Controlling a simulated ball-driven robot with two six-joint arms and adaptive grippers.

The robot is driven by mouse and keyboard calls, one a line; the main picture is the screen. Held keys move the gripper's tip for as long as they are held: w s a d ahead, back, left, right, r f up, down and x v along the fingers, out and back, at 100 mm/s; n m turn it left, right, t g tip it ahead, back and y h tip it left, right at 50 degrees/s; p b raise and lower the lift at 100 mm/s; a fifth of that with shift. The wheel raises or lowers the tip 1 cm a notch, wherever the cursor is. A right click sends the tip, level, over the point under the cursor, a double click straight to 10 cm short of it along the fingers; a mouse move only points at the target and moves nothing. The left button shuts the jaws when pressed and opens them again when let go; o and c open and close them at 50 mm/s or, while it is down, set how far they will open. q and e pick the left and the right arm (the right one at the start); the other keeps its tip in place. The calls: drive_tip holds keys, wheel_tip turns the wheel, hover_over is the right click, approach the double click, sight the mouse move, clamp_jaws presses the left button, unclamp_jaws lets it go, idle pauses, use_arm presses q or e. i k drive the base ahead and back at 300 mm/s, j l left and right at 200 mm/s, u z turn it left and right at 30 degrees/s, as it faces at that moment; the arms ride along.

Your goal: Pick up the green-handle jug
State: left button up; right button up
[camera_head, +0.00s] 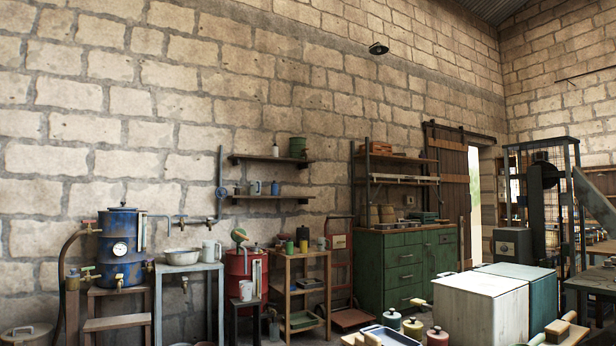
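I cannot make out a green handle on any jug from here. A pale grey jug (211,251) stands upright beside a metal basin (182,257) on a grey metal stand at the left. A small light cup or jug (246,291) stands on a low stand in front of the red drum. A small grey vessel (255,188) and a blue one (275,188) stand on the lower wall shelf. Neither of my grippers shows in this view.
A blue drum (118,245) with a gauge and taps stands at the left, and a red drum (243,270) near the middle. A wooden rack (301,290), a green cabinet (403,265) and a large white box (480,310) stand further right. Lidded jars (437,337) are at the bottom.

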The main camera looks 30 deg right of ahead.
sight(321, 241)
drive_tip(key=i+l+z, duration=0.15)
drive_tip(key=i, duration=0.25)
drive_tip(key=i+l+z, duration=0.15)
drive_tip(key=i, duration=0.3)
drive_tip(key=i+u, duration=0.1)
drive_tip(key=i, duration=1.05)
drive_tip(key=i+l, duration=0.1)
drive_tip(key=i, duration=1.1)
drive_tip(key=i+l+z, duration=0.15)
drive_tip(key=i+z, duration=0.65)
drive_tip(key=i+j+z, duration=0.2)
drive_tip(key=i+z, duration=0.2)
drive_tip(key=i, duration=0.15)
drive_tip(key=i+j+z, duration=0.4)
drive_tip(key=i+l+z, duration=0.2)
drive_tip(key=i+z, duration=0.65)
drive_tip(key=i, duration=0.25)
drive_tip(key=i+u, duration=0.35)
drive_tip(key=i+l+u, duration=0.1)
drive_tip(key=i+u, duration=0.2)
drive_tip(key=i, duration=0.1)
